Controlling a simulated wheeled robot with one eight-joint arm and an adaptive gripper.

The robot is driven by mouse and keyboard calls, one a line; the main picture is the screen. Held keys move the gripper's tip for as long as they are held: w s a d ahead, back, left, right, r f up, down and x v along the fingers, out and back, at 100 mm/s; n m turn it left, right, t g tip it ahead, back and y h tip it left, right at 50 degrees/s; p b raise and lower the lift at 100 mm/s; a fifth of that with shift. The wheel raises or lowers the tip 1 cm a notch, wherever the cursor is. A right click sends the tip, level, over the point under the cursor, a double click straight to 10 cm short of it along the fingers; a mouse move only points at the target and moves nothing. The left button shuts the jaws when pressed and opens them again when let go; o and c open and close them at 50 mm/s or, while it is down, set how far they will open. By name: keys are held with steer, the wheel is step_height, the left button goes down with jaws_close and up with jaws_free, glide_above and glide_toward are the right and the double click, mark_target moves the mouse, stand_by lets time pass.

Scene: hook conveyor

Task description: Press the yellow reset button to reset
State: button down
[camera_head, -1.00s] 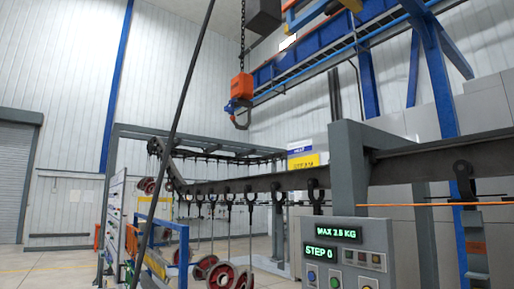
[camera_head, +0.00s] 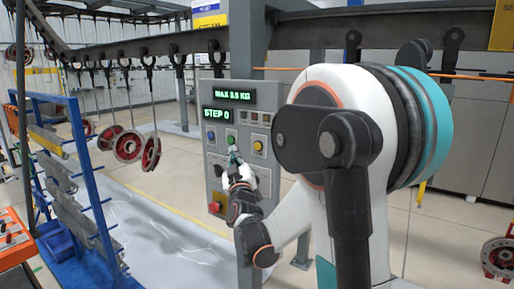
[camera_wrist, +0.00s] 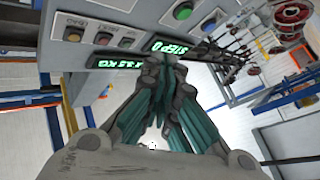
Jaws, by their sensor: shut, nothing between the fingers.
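The grey control panel (camera_head: 240,122) stands in the middle of the head view. The yellow button (camera_head: 258,146) is the rightmost of its upper row of buttons, beside a green button (camera_head: 230,140) and a blue button (camera_head: 211,136). My gripper (camera_head: 233,155) is shut and empty in front of the panel, appearing just below the green button and left of the yellow one. Its closed fingers also show in the wrist view (camera_wrist: 170,62). I cannot tell whether the tips touch the panel.
Green displays on the panel read "MAX 2.5 KG" and "STEP 0". A red button (camera_head: 214,207) sits lower on the panel. An overhead rail (camera_head: 200,42) with hooks and hanging red wheels (camera_head: 127,146) runs behind. A blue rack (camera_head: 75,225) stands at the left.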

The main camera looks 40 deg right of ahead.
mark_target(254, 147)
steer(key=w+d, duration=0.3)
steer(key=d, duration=0.5)
steer(key=shift+d, duration=0.15)
stand_by(1.5)
steer(key=shift+w+d, duration=0.15)
steer(key=shift+d, duration=0.2)
steer(key=shift+w+d, duration=0.15)
steer(key=shift+d, duration=0.25)
stand_by(0.7)
steer(key=shift+a, duration=0.1)
steer(key=shift+s+a, duration=0.3)
steer(key=shift+a, duration=0.4)
steer(key=a, duration=0.1)
steer(key=s+a, duration=0.1)
steer(key=a, duration=0.2)
steer(key=shift+s+a+b, duration=0.35)
steer(key=shift+b, duration=0.05)
